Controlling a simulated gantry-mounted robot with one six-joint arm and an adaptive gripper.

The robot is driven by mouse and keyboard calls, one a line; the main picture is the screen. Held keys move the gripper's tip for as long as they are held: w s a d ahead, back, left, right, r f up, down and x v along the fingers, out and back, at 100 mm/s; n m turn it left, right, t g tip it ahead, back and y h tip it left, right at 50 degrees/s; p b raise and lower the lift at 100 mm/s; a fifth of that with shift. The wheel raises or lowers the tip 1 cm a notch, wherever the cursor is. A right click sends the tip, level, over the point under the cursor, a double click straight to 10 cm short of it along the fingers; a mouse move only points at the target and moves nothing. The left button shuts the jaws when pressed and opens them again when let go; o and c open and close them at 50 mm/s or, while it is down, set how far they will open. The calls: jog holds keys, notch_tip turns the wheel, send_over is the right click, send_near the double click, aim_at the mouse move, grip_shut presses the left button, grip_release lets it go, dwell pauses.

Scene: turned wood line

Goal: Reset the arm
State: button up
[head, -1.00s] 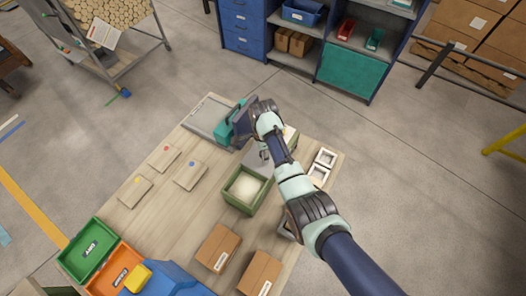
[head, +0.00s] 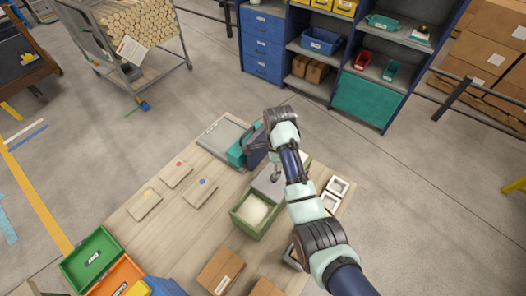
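My arm reaches from the lower right over the wooden table (head: 165,222), and its wrist is above the back right part of the table. My gripper (head: 276,173) seems to point down beneath the arm, near a grey plate (head: 266,186). It is small and partly hidden, so I cannot tell whether its fingers are open or hold anything. A teal object (head: 237,156) shows to the left of the wrist, at the grey tray (head: 222,133).
A green box with pale contents (head: 240,222) stands in front of the gripper. White frames (head: 338,187) lie to the right. Flat wooden boards (head: 145,205), cardboard boxes (head: 220,270), a green bin (head: 92,258) and an orange bin (head: 122,277) are on the table. Shelves (head: 335,55) stand behind.

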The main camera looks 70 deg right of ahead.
dwell(0.3)
jog(key=w+a+r+n+t+h, duration=0.1)
jog(key=w+a+r+n+t, duration=0.1)
jog(key=w+a+n, duration=0.45)
jog(key=w+a+r+n+t+h, duration=0.2)
jog(key=w+a+n, duration=0.35)
jog(key=a, duration=0.25)
jog(key=w+a+r+n+t, duration=0.2)
jog(key=a+r+n, duration=0.15)
jog(key=a, duration=0.35)
jog(key=w+a+r+n+t, duration=0.1)
jog(key=a+r+n+t, duration=0.1)
jog(key=a+n, duration=0.35)
jog(key=s+a+r+n+t+y, duration=0.15)
jog(key=a+r+n, duration=0.25)
jog(key=a, duration=0.4)
jog(key=s+a+r+n+t+y, duration=0.1)
jog(key=s+a+r+n+t, duration=0.2)
jog(key=a, duration=0.4)
notch_tip(320, 180, up, 19)
jog(key=a+n+p, duration=0.1)
jog(key=p, duration=1.4)
jog(key=shift+s+a+f+n, duration=0.2)
jog(key=shift+s+a+n, duration=0.1)
jog(key=shift+a, duration=0.1)
